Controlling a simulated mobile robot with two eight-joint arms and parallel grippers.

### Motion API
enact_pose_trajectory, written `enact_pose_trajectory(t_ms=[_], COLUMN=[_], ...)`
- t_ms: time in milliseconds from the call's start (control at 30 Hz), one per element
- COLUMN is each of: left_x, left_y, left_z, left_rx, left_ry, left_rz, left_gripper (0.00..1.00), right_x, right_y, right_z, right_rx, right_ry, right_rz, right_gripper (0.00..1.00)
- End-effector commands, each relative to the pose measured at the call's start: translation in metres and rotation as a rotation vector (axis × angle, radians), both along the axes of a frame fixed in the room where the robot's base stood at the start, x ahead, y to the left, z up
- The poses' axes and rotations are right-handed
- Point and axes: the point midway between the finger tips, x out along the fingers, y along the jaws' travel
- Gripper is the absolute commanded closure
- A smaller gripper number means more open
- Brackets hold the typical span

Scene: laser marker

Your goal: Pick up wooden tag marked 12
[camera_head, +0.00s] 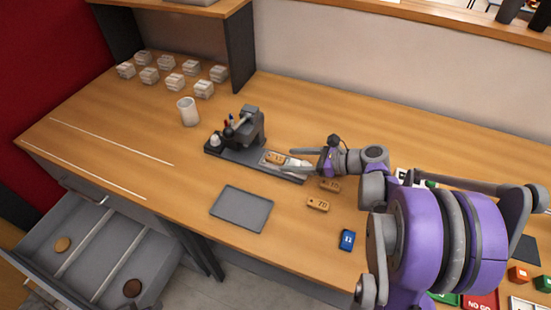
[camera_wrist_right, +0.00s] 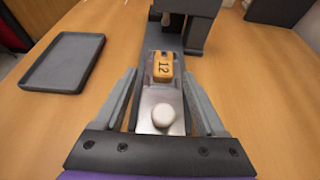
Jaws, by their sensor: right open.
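In the head view the tag (camera_head: 275,158) sits on the marker's bed, just left of my right gripper (camera_head: 300,164). My right gripper is open and empty. In the right wrist view its fingers (camera_wrist_right: 162,103) straddle the plate, with the tag beyond their tips and a white round piece (camera_wrist_right: 163,115) between them. The laser marker (camera_head: 248,128) stands at the far end of its bed. My left gripper is out of view.
A dark tray (camera_head: 242,208) lies in front of the marker. A tag marked 20 (camera_head: 318,203), another tag (camera_head: 330,185) and a blue tag (camera_head: 347,240) lie to its right. A white cup (camera_head: 188,111) stands behind left. An open drawer (camera_head: 60,215) is lower left.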

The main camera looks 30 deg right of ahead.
Motion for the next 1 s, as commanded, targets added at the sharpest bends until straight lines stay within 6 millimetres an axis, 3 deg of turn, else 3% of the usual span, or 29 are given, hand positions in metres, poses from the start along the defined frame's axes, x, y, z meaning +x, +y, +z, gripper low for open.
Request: enact_pose_trajectory(t_ms=[233, 567, 900, 967, 1000], left_x=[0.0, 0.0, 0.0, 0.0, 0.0], left_y=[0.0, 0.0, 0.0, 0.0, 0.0], left_z=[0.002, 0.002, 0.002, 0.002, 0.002], left_rx=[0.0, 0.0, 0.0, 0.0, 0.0], left_ry=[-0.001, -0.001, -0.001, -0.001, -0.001], left_rz=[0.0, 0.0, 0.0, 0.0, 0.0], left_gripper=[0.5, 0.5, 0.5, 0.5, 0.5], right_x=[0.029, 0.033, 0.033, 0.033, 0.033], right_y=[0.018, 0.022, 0.022, 0.022, 0.022], right_z=[-0.013, -0.016, -0.016, -0.016, -0.016], right_rx=[-0.001, -0.001, -0.001, -0.001, -0.001], right_ry=[-0.001, 0.0, 0.0, 0.0, 0.0], right_rz=[0.003, 0.0, 0.0, 0.0, 0.0], right_gripper=[0.28, 0.29, 0.91, 1.0, 1.0])
